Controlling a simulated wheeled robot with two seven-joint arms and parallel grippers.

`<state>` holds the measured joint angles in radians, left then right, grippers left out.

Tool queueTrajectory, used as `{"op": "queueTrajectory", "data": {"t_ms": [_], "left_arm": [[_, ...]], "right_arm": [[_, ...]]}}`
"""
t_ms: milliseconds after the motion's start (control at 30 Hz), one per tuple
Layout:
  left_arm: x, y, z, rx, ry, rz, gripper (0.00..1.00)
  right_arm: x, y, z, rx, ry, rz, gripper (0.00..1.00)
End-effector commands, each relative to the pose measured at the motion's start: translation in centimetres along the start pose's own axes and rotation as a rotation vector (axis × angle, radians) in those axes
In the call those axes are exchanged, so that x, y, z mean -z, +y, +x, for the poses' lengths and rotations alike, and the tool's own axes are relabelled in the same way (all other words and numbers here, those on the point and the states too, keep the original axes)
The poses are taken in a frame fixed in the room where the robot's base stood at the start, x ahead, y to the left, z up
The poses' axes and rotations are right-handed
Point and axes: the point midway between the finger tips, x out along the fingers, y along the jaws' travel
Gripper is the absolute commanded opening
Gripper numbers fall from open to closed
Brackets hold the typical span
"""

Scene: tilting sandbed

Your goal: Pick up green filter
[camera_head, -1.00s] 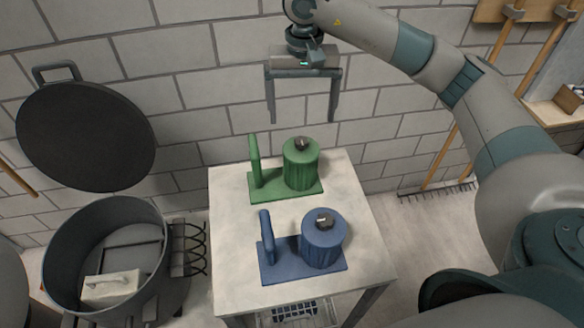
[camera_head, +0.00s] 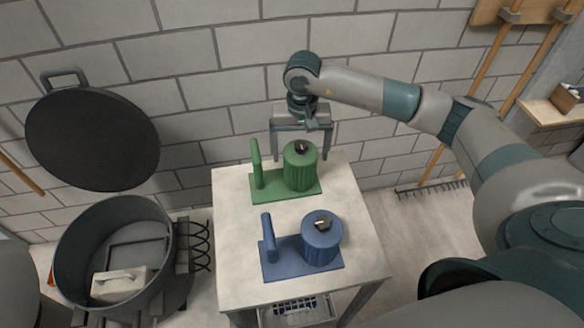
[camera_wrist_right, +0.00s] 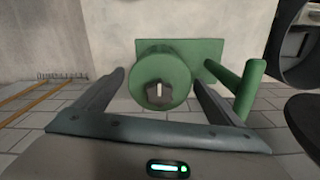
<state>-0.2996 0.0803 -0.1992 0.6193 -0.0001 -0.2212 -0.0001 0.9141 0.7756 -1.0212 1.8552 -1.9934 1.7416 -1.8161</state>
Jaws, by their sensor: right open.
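The green filter (camera_head: 299,168) is a ribbed cylinder with a dark knob on top. It stands on a green base with a green upright post, at the back of the small table. My right gripper (camera_head: 301,158) is open and points down at the filter, with a finger on either side of it in the picture. In the right wrist view the green filter (camera_wrist_right: 163,78) shows from above between the two open fingers (camera_wrist_right: 160,95). I cannot tell whether the fingers touch it. My left gripper is not in view.
A blue filter (camera_head: 321,238) on a blue base with a post stands nearer on the table (camera_head: 235,235). A large open pot (camera_head: 72,235) stands at the left, its round dark lid (camera_head: 92,135) raised. A brick wall (camera_head: 215,100) is behind.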

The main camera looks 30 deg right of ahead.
Motion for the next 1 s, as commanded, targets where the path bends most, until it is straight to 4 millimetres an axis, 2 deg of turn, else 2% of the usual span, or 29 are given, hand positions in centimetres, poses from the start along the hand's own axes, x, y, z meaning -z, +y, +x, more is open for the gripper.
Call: {"op": "queueTrajectory", "data": {"t_ms": [367, 533, 767, 1000], "left_arm": [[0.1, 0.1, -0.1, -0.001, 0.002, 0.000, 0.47], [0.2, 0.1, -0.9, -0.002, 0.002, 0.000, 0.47], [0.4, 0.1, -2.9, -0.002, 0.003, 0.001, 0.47], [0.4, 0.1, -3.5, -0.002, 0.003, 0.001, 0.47]], "right_arm": [[0.0, 0.0, 0.2, 0.000, 0.000, 0.000, 0.90], [0.0, 0.0, 0.8, 0.000, -0.002, -0.001, 0.90], [0.1, 0.1, 3.0, -0.002, -0.003, 0.001, 0.90], [0.1, 0.0, 5.3, 0.000, -0.001, 0.000, 0.90]]}}
